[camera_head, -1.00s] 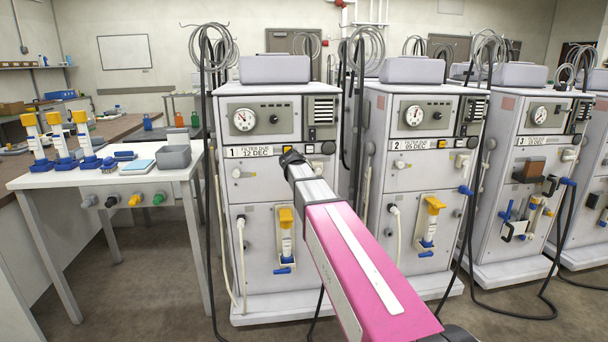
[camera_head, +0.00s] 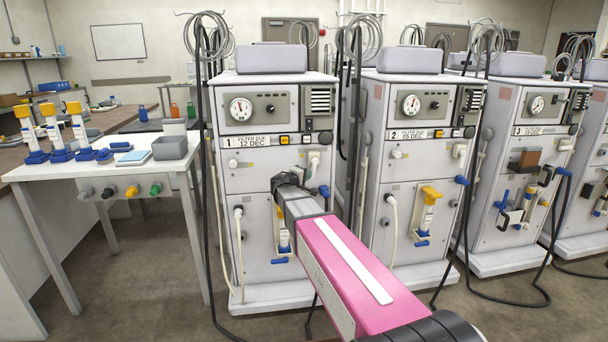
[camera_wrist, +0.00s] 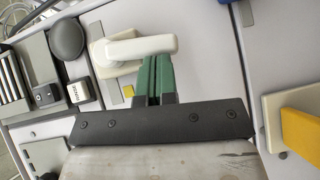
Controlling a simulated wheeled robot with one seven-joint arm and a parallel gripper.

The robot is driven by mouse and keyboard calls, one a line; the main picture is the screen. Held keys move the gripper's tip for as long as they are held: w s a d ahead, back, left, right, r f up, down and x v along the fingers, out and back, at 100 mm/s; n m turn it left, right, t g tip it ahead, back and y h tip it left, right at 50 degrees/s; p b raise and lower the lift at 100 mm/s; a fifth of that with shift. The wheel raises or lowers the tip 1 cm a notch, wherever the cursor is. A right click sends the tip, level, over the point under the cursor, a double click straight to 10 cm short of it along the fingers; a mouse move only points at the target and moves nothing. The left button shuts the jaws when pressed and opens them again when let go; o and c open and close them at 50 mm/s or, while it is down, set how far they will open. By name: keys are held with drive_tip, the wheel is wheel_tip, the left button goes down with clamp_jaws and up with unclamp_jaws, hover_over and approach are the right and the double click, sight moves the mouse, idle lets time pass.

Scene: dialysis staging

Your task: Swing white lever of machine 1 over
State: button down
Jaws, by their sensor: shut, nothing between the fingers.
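Machine 1 (camera_head: 262,190) is a pale grey cabinet with a "1" label, standing left in the head view. Its white lever (camera_head: 314,158) sits at the right of the front panel, below the dark knob. In the wrist view the white lever (camera_wrist: 143,47) lies roughly crosswise on a pale mount. My gripper (camera_wrist: 154,78) has green fingers held together, with nothing between them. The fingertips are right at the lever's edge in the wrist view; I cannot tell whether they touch.
Machine 2 (camera_head: 405,180) stands close on the right. A yellow-capped part (camera_wrist: 302,135) shows at right in the wrist view. A white side table (camera_head: 75,177) is at left. Hoses hang beside the machines.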

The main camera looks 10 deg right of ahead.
drive_tip(key=shift+d+f, duration=0.2)
drive_tip(key=shift+d, duration=0.1)
drive_tip(key=shift+d+f, duration=0.1)
drive_tip(key=shift+d, duration=0.05)
idle(0.5)
drive_tip(key=w+a+f+v, duration=0.1)
drive_tip(key=w+a+v, duration=0.1)
drive_tip(key=v, duration=1.1)
drive_tip(key=s+d+f+m+g+y, duration=0.2)
drive_tip(key=s+d+f+g, duration=0.25)
drive_tip(key=s+f, duration=0.25)
drive_tip(key=s+d+f+m+g+y, duration=0.2)
drive_tip(key=s+d+f+g, duration=0.1)
drive_tip(key=s+d+f, duration=0.3)
drive_tip(key=s+a+f+m+g+y, duration=0.1)
drive_tip(key=s+f+y, duration=0.3)
drive_tip(key=s, duration=0.4)
drive_tip(key=s+a+f+m+g+y, duration=0.1)
drive_tip(key=s+f+m+g+y, duration=0.2)
drive_tip(key=s+f, duration=0.3)
drive_tip(key=shift+s+a+y, duration=0.35)
drive_tip(key=shift+s+y, duration=0.15)
drive_tip(key=shift+s, duration=0.35)
